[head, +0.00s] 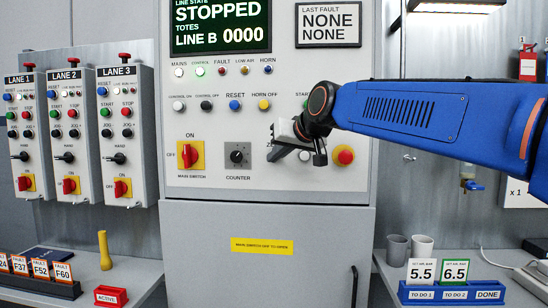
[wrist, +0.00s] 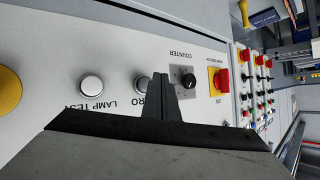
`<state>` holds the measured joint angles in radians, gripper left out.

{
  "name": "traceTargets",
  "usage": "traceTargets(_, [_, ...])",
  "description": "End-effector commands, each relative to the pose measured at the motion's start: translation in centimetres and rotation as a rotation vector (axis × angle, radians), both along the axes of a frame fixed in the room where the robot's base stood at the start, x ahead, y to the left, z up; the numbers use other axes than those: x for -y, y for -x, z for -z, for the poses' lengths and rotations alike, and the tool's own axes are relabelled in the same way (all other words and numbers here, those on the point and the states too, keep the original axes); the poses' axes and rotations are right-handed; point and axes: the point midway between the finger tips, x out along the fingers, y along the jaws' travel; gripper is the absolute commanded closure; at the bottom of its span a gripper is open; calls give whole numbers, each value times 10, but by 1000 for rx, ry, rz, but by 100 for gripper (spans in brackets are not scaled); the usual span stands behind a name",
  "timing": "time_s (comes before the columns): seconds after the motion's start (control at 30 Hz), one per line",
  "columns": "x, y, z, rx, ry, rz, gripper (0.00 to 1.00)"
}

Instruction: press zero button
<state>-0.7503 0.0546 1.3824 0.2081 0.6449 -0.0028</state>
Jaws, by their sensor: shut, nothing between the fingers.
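The zero button (wrist: 143,82) is a pale round button on the grey control panel. In the wrist view its label is partly covered by my finger, with only "RO" readable. My gripper (wrist: 160,80) is shut and empty, its dark fingertips overlapping the right edge of the button in that view. I cannot tell whether they touch it. In the head view my gripper (head: 276,153) is in front of the panel, right of the counter knob (head: 238,155), and hides the zero button and most of its label.
The pale lamp test button (head: 305,156) is just right of my gripper, then a red stop button (head: 343,156) on yellow. The red main switch (head: 189,156) is further left. Lane boxes (head: 127,135) hang left. Shelves stand on both sides of the cabinet.

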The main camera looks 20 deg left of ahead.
Motion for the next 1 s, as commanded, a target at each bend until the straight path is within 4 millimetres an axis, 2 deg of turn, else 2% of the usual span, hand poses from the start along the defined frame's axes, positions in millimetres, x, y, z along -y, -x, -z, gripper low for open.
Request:
traceTargets(0.53, [10,42,-1,2,0,-2,100])
traceTargets(1.0, [11,44,0,0,0,0,100])
